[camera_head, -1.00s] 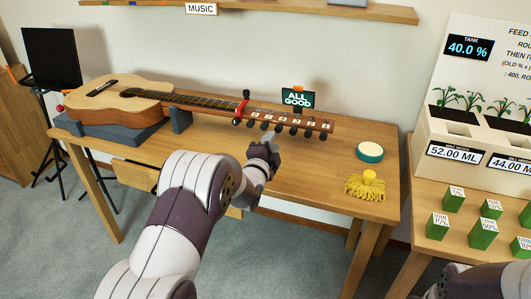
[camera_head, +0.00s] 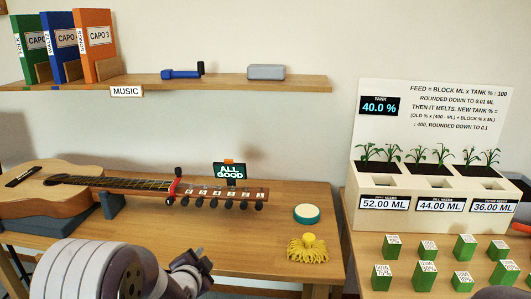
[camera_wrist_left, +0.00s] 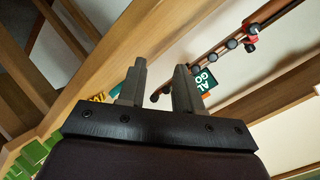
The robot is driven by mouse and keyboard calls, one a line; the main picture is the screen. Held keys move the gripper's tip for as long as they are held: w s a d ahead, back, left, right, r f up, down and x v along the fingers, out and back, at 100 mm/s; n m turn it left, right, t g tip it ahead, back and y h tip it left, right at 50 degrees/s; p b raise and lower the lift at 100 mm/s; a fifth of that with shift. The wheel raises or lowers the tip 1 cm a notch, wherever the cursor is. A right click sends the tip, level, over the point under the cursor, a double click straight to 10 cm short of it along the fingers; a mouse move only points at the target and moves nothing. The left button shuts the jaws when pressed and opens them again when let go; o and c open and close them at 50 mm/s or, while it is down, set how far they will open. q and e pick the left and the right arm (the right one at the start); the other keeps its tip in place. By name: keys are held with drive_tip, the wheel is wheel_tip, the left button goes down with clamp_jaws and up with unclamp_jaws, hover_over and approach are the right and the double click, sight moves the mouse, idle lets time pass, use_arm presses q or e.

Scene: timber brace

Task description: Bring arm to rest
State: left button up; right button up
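My left arm comes in at the bottom of the head view, with its gripper (camera_head: 196,262) in front of the wooden table's front edge. In the left wrist view the two fingers of that gripper (camera_wrist_left: 158,88) stand apart with nothing between them. A guitar (camera_head: 60,190) lies on a dark blue-grey stand on the table, with a red capo (camera_head: 174,186) on its neck. A small sign (camera_head: 230,171) reading "ALL GOOD" is clipped at the headstock. My right gripper is not in view.
A teal-rimmed round tin (camera_head: 306,214) and a yellow tassel-like thing (camera_head: 307,250) sit on the table (camera_head: 265,256). At right, a planter (camera_head: 430,199) and several green blocks (camera_head: 428,247) stand on another table. A shelf (camera_head: 225,87) above holds binders.

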use_arm(q)
drive_tip(key=s+d+f+n+g, duration=0.15)
drive_tip(key=s+n+g, duration=0.4)
drive_tip(key=s, duration=0.75)
drive_tip(key=s+d+f+n+g, duration=0.1)
drive_tip(key=s+f+n+g, duration=0.35)
drive_tip(key=s, duration=0.85)
wheel_tip(320, 180, up, 24)
drive_tip(key=g+p, duration=0.1)
drive_tip(key=p, duration=2.2)
drive_tip(key=shift+a+n+g, duration=0.2)
drive_tip(key=shift+n+g, duration=0.1)
drive_tip(key=shift+g, duration=0.1)
drive_tip(key=shift+r, duration=0.1)
